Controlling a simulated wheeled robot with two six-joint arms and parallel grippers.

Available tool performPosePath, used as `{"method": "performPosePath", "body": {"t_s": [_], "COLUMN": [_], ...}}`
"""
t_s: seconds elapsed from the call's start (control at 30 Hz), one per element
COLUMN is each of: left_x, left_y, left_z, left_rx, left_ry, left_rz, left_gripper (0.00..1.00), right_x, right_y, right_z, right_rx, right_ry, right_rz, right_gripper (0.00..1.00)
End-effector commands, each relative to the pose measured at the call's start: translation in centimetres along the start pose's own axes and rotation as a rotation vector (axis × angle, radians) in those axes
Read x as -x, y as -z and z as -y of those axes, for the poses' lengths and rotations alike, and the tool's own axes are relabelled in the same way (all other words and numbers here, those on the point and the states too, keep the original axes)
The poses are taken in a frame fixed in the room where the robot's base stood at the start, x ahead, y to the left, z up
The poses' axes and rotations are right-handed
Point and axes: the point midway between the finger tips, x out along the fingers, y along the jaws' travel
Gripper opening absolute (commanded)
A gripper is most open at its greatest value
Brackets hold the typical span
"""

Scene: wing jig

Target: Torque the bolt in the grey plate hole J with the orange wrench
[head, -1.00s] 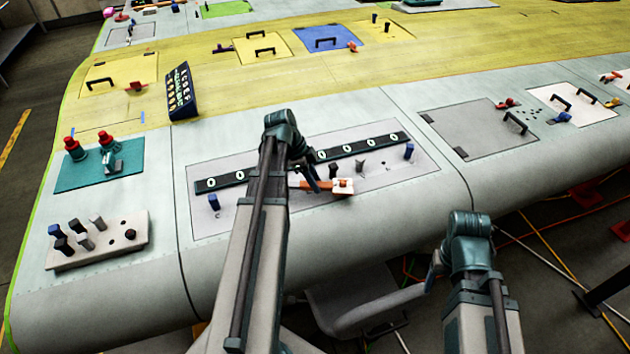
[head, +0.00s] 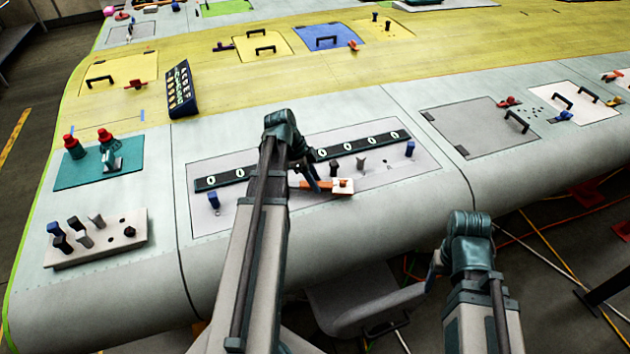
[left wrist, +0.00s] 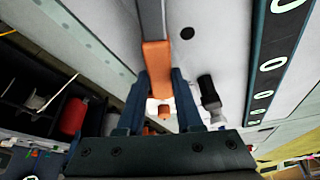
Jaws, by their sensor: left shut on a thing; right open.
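The light grey plate (head: 400,178) lies on the wing, with a black strip of white ovals along it. Blue bolts stand at its left (head: 213,200) and right (head: 410,149) ends. A black bolt (head: 333,168) and a grey bolt (head: 360,164) stand between them. Hole letters are too small to read. My left gripper (head: 314,184) is shut on the orange wrench (head: 341,187), low over the plate's front. In the left wrist view the orange wrench (left wrist: 157,65) sits between the fingers, beside a black bolt (left wrist: 207,90) and an empty hole (left wrist: 187,33). My right gripper (head: 435,272) is open, off the wing's front edge.
A grey block (head: 128,246) with several bolts stands at the left. Behind it is a teal mat (head: 72,178) with red-topped tools. A darker grey hatch (head: 470,130) with a handle is to the right.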

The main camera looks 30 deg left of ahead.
Motion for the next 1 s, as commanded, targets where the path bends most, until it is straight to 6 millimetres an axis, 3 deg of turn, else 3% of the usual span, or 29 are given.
{"method": "performPosePath", "body": {"t_s": [0.53, 1.0], "left_x": [-0.8, -0.9], "left_y": [-0.3, -0.6], "left_z": [-0.1, -2.4], "left_rx": [-0.004, -0.186], "left_ry": [-0.002, -0.077], "left_rz": [-0.001, 0.000], "left_gripper": [0.00, 0.00], "right_x": [-0.8, -1.1], "right_y": [0.1, 0.1], "right_z": [0.1, 0.1], "right_rx": [0.000, 0.000], "right_ry": [0.000, 0.000], "right_rz": [0.000, 0.000], "right_gripper": [0.66, 0.66]}}
